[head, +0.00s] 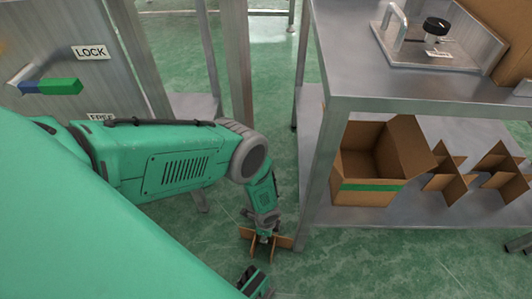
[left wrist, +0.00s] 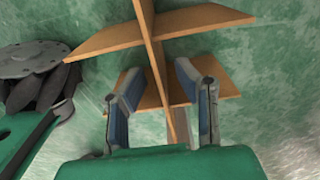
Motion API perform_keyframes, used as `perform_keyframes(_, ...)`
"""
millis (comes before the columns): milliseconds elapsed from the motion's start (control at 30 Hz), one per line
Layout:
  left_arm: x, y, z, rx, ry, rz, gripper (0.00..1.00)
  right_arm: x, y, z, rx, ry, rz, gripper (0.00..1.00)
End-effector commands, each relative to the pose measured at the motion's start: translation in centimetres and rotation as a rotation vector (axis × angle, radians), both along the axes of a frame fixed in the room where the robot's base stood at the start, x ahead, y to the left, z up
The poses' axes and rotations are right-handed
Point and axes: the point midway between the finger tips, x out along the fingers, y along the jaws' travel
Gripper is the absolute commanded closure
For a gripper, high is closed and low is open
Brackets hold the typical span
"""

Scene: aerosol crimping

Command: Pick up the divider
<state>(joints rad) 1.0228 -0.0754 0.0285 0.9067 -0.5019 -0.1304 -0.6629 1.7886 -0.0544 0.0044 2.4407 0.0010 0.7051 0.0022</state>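The divider (head: 283,241) is brown card panels slotted crosswise, low by the floor beside the steel bench's front leg. In the left wrist view the divider (left wrist: 153,42) stands with its long panel running between my fingers and cross panels to both sides. My left gripper (head: 264,236) reaches down onto it. In the left wrist view the left gripper's fingers (left wrist: 160,72) are open, one on each side of the long panel, with a gap on both sides. The divider's underside is hidden, so I cannot tell its contact with the floor.
An open cardboard box (head: 367,190) with green tape stands on the bench's lower shelf (head: 400,213). More slotted dividers (head: 446,172) stand right of it. A crimping fixture (head: 436,45) sits on the top. A lock panel (head: 60,100) is at left. Green floor (head: 350,265) is clear in front.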

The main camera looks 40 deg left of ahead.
Motion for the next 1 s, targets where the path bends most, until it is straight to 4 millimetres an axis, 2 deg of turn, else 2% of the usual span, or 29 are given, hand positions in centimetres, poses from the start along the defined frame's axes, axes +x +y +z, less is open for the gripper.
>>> perform_keyframes(133, 0.0, 0.0, 0.1, 0.0, -0.001, 0.001, 0.72, 0.0, 0.0, 0.1, 0.0, -0.001, 0.0, 0.6)
perform_keyframes(167, 0.0, 0.0, 0.1, 0.001, -0.001, 0.001, 0.76, 0.0, 0.0, 0.1, 0.0, -0.001, 0.0, 0.6)
perform_keyframes(200, 0.0, 0.0, 0.1, 0.001, -0.001, 0.001, 0.9, 0.0, 0.0, 0.1, 0.0, -0.001, 0.0, 0.6)
perform_keyframes(233, 0.0, 0.0, 0.1, 0.001, -0.001, 0.001, 1.0, 0.0, 0.0, 0.1, 0.0, -0.001, 0.0, 0.6)
perform_keyframes(733, 0.1, 0.0, 0.4, 0.001, -0.001, 0.001, 1.0, 0.0, 0.0, 0.3, 0.0, -0.001, 0.0, 0.6)
perform_keyframes(1000, 0.2, 0.1, 2.3, 0.001, -0.002, 0.004, 1.0, 0.0, 0.0, 1.6, 0.0, -0.001, 0.0, 0.6)
